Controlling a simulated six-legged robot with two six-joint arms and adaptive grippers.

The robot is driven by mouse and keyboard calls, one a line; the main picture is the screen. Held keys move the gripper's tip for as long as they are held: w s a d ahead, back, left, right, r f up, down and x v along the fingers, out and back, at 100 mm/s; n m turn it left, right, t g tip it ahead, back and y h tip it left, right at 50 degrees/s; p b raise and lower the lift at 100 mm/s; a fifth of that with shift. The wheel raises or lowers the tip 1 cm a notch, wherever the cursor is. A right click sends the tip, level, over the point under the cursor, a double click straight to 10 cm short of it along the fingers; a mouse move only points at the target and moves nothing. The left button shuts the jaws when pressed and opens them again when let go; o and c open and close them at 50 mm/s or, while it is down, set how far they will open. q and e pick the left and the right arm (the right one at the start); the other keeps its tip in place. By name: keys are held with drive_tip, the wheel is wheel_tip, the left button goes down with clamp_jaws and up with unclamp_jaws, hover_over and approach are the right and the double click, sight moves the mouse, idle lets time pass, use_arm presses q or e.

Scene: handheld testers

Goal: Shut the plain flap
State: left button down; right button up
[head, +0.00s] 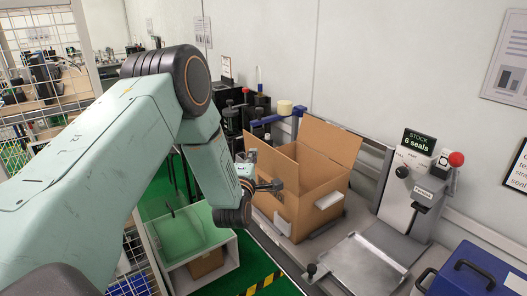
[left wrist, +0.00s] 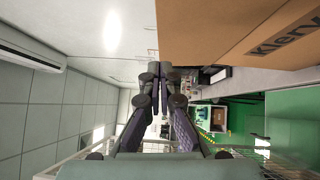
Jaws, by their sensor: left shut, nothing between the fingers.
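An open cardboard box (head: 312,207) stands on the bench in the head view. Its tall back flap (head: 332,141) stands up, and its left flap (head: 284,170) also stands up, partly behind my gripper. Neither shows lettering in the head view. My left gripper (head: 270,186) is shut and empty at the box's left side, close to the left flap; I cannot tell whether it touches. In the left wrist view the shut fingers (left wrist: 160,76) point away from the camera, and a cardboard panel (left wrist: 225,30) with dark lettering fills the upper right. My right gripper is not in view.
A press-like device (head: 411,185) with a red knob and a metal tray (head: 362,266) stand right of the box. A blue case (head: 470,274) is at the lower right. A clear-sided bin (head: 192,240) is below left, by the bench edge.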

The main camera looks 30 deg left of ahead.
sight(265, 145)
use_arm(q)
drive_tip(key=w, duration=0.3)
drive_tip(key=shift+d, duration=0.35)
drive_tip(key=shift+w+d+r, duration=0.1)
drive_tip(key=shift+w+d, duration=0.1)
drive_tip(key=shift+d, duration=0.15)
drive_tip(key=shift+a, duration=0.15)
